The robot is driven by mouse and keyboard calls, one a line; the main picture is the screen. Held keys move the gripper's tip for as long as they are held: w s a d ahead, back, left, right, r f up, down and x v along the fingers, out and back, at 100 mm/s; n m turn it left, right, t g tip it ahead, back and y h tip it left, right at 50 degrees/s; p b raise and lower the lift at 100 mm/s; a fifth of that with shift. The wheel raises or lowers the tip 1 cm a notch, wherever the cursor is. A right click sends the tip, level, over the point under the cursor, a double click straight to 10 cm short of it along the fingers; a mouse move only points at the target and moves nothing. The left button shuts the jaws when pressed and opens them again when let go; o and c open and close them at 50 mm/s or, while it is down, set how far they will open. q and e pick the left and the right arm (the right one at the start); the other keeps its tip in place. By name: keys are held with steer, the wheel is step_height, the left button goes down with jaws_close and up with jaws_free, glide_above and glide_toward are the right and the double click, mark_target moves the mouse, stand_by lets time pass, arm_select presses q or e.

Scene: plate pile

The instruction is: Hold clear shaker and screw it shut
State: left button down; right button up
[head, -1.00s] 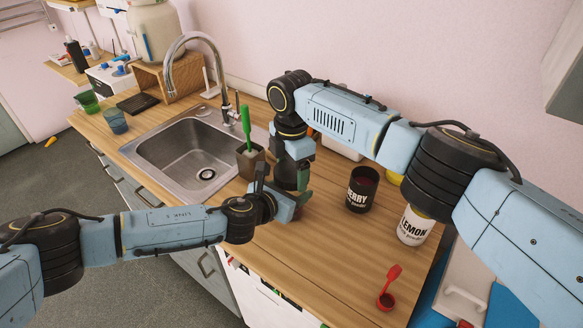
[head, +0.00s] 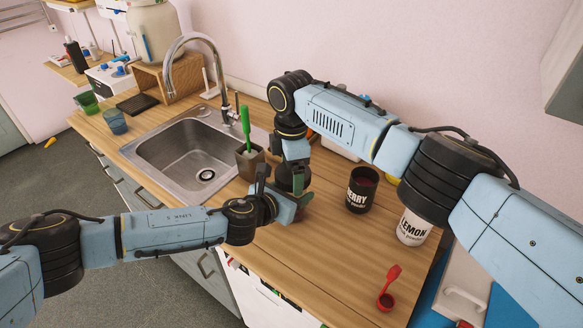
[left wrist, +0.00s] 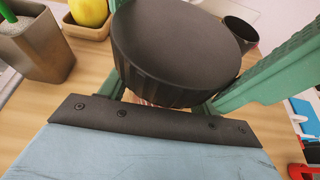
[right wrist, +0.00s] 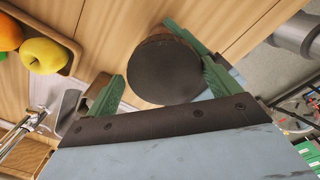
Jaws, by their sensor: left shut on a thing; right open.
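The shaker's round black lid (left wrist: 180,45) fills the middle of the left wrist view, and the lid also shows from above in the right wrist view (right wrist: 165,70). My left gripper (left wrist: 185,95) is shut on the shaker below the lid, with a green finger on each side. My right gripper (right wrist: 165,85) is over the lid, open, with its green fingers on either side; I cannot tell if they touch it. In the head view, my left gripper (head: 288,209) and right gripper (head: 299,190) meet beside the sink and hide nearly all of the shaker.
A brush holder (head: 250,165) with a green brush stands left of the grippers by the sink (head: 185,155). A black cherry powder tub (head: 361,190), a white lemon tub (head: 413,228) and a red scoop (head: 387,300) are to the right. The front counter is clear.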

arm_select(q)
steer(key=shift+w+a+y, duration=0.3)
steer(key=shift+a, duration=0.05)
arm_select(e)
steer(key=shift+s+a, duration=0.1)
steer(key=shift+s, duration=0.1)
steer(key=shift+r, duration=0.15)
step_height(320, 180, up, 3)
steer(key=shift+w+r, duration=0.1)
steer(key=shift+r, duration=0.05)
arm_select(q)
steer(key=shift+s+d, duration=0.1)
steer(key=shift+d, duration=0.05)
arm_select(e)
steer(key=shift+r, duration=0.4)
steer(key=shift+c, duration=0.4)
steer(key=shift+r+n, duration=1.75)
steer(key=shift+n, duration=0.05)
steer(key=shift+f, duration=0.1)
steer(key=shift+f, duration=3.95)
